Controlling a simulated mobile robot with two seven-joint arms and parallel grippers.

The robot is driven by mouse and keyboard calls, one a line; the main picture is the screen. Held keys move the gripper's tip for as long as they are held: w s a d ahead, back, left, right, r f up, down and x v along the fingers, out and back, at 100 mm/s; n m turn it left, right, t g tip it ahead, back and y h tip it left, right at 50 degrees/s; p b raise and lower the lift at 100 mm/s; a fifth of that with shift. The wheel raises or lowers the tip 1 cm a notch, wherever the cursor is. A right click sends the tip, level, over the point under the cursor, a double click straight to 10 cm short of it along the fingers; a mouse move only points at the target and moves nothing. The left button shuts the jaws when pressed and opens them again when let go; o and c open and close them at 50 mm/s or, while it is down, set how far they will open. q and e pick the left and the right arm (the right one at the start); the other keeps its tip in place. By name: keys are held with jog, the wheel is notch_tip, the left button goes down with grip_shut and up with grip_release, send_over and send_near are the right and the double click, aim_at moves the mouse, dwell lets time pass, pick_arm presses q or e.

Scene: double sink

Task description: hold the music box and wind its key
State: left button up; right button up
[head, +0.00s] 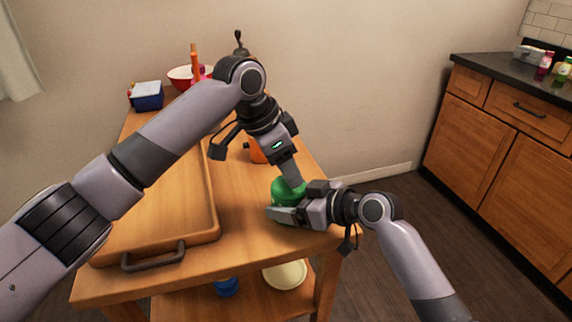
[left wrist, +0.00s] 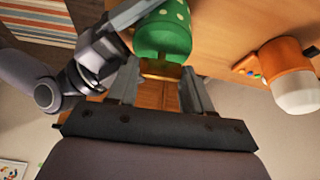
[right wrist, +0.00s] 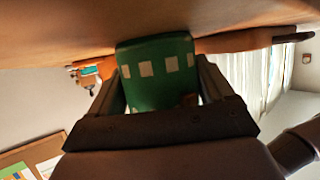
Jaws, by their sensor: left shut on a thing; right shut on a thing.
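The music box (head: 285,188) is a green cylinder with pale spots and squares, near the front right corner of the wooden table. My right gripper (head: 286,208) is shut around its sides; the right wrist view shows the green body (right wrist: 158,78) between both fingers. My left gripper (head: 292,180) comes down from above onto the top of the box. In the left wrist view a gold key (left wrist: 160,70) sticks out from the green end, between the left fingers, which are shut on it. The head view hides the key behind the left fingers.
A wooden tray (head: 205,238) with a dark handle fills the table's left part. An orange and white container (left wrist: 285,70) stands behind the music box. A cream bowl (head: 285,275) sits on the lower shelf.

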pick_arm(q)
jog(key=o, duration=0.8)
jog(key=shift+r, duration=0.1)
pick_arm(e)
jog(key=o, duration=1)
pick_arm(q)
jog(key=v, duration=1.2)
jog(key=shift+a, duration=0.1)
pick_arm(e)
jog(key=shift+d, duration=0.1)
